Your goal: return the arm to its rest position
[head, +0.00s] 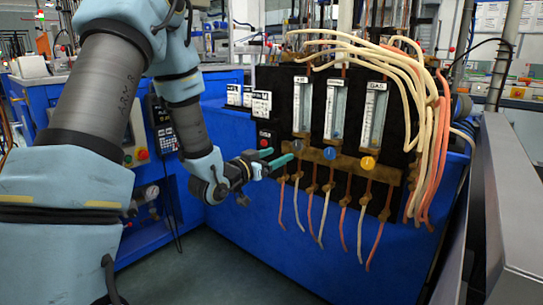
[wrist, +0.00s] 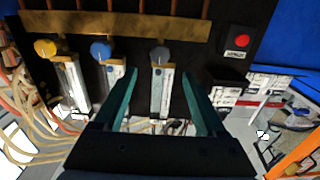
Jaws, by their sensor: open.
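My gripper (head: 277,157) is at the end of my arm in front of the black flowmeter panel (head: 348,92), near its lower left side. Its two teal fingers are apart and nothing shows between them. In the wrist view, my gripper (wrist: 158,78) has its fingers spread on either side of the grey knob's flowmeter, as seen from the camera. The panel appears upside down there. I cannot tell whether a finger touches the panel. The grey knob (head: 302,145), blue knob (head: 329,153) and yellow knob (head: 367,163) sit along the brass strip.
Pale and orange hoses (head: 425,120) loop over the panel's right side, and short tubes hang below it. A red button (wrist: 240,42) is on the panel beside the grey knob. A blue cabinet (head: 270,235) stands behind. A grey metal rail (head: 510,200) is at right. The floor (head: 185,275) is clear.

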